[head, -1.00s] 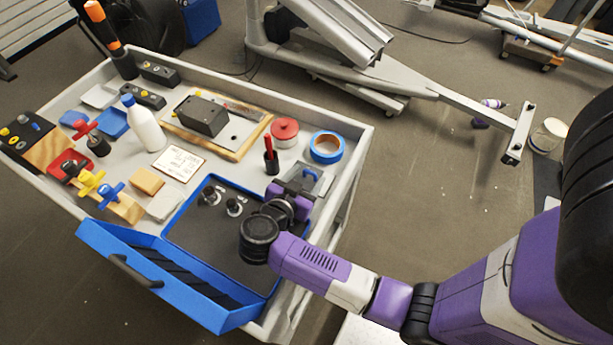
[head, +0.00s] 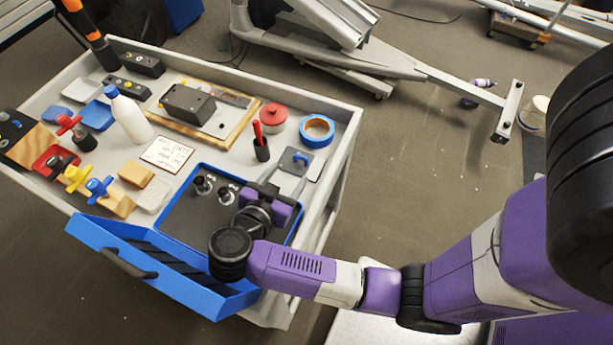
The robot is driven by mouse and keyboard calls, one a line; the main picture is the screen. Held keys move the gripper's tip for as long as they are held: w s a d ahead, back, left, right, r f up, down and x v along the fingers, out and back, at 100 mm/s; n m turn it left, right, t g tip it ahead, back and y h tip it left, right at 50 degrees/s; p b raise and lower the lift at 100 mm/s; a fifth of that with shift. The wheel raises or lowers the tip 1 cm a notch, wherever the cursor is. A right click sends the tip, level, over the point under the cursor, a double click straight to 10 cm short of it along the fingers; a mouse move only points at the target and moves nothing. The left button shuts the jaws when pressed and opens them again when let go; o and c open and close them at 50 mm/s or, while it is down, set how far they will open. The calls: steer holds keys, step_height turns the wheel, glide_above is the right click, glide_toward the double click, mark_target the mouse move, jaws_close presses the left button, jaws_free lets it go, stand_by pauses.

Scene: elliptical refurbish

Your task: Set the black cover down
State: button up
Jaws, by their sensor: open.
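The black cover (head: 187,104), a box-like black piece, rests on a wood-edged board (head: 236,136) at the back middle of the cart top. My gripper (head: 262,192) is open, over the right part of the blue-rimmed tray with a dark floor, well in front of the cover and apart from it. Its fingertips are largely hidden by the wrist, and I see nothing held in it.
The blue tray (head: 165,232) holds small black knobs (head: 203,186). Nearby stand a white bottle (head: 130,118), a black cup with a red tool (head: 261,148), blue tape (head: 317,130), a red lid (head: 273,117) and a grey plate with a blue handle (head: 296,160). Toggle clamps line the left.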

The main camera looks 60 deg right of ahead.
steer(key=s+d+r+t+h, duration=0.35)
steer(key=s+r+t, duration=0.3)
steer(key=r, duration=0.35)
steer(key=s+a+r+n+t+y, duration=0.25)
steer(key=a+r+n+t, duration=0.4)
steer(key=t, duration=0.35)
steer(key=s+a+f+n+g+y, duration=0.2)
steer(key=s+a+n+y, duration=0.6)
steer(key=y, duration=0.6)
steer(key=a+f+n, duration=0.1)
steer(key=a+n, duration=0.1)
steer(key=n, duration=0.1)
steer(key=shift+s+a+f+n+g, duration=0.2)
steer(key=shift+s+n+g, duration=0.15)
steer(key=shift+s, duration=0.05)
